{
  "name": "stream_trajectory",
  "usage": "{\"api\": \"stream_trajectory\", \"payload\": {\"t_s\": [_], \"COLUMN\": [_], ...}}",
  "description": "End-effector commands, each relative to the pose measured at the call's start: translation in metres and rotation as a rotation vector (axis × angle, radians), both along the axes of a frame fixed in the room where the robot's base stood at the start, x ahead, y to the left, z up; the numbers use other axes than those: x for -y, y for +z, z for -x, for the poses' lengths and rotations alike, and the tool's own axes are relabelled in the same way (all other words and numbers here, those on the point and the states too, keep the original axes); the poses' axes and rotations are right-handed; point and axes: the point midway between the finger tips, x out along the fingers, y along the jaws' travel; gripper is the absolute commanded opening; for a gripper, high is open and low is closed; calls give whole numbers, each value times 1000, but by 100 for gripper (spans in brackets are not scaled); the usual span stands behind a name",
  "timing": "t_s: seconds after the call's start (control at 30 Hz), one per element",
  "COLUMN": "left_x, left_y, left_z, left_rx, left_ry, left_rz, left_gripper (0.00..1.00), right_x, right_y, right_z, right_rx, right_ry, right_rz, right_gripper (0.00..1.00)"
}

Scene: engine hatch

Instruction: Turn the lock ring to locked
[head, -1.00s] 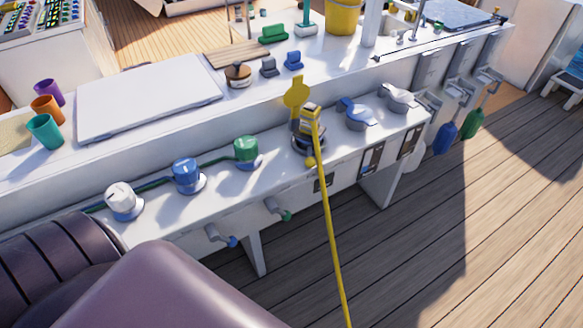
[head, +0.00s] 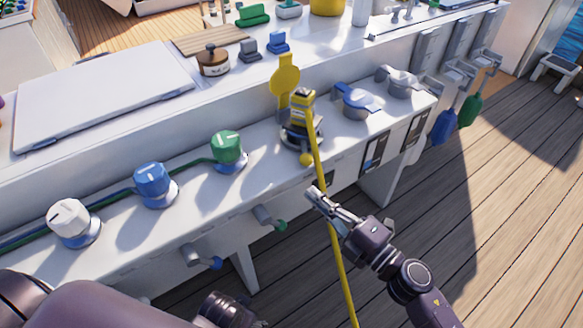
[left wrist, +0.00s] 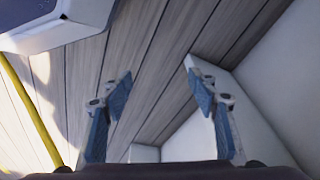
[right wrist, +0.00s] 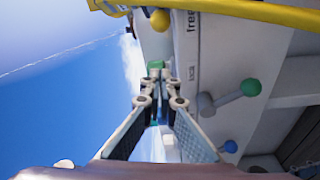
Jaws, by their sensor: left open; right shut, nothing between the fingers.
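A yellow plug (head: 302,103) stands in a socket on the white ledge, with a yellow cable (head: 335,250) running down from it. The dark lock ring (head: 293,143) surrounds its base. Its yellow ball knob (head: 306,160) points to the front and also shows in the right wrist view (right wrist: 160,20), near a label reading "free" (right wrist: 191,22). My right gripper (head: 313,192) is shut and empty, a little in front of and below the knob, apart from it. It overlaps the cable in the head view. My left gripper (left wrist: 157,82) is open and empty, above the deck.
White (head: 72,222), blue (head: 154,184) and green (head: 229,150) capped sockets line the ledge to the left. A raised yellow cap (head: 285,78) stands behind the plug. Levers with blue (head: 216,263) and green (head: 281,226) knobs stick out from the front.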

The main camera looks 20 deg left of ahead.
Motion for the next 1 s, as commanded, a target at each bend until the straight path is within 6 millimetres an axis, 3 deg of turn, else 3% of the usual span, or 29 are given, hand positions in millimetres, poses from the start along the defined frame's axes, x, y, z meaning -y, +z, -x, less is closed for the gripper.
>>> {"api": "stream_trajectory", "payload": {"t_s": [0.47,0.73,0.93,1.0], "left_x": [0,0,0,1], "left_y": [1,7,27,36], "left_z": [-1,-3,-9,-10], "left_rx": [1,5,19,25], "left_ry": [0,1,3,3], "left_rz": [0,1,1,2], "left_gripper": [54,54,54,54], "right_x": [-8,-52,-90,-79], "right_y": [2,6,8,2], "right_z": [-4,-30,-51,-59], "right_rx": [7,7,5,4], "right_ry": [3,3,2,-2], "right_rz": [1,-1,-1,4], "right_gripper": [0,0,0,0]}}
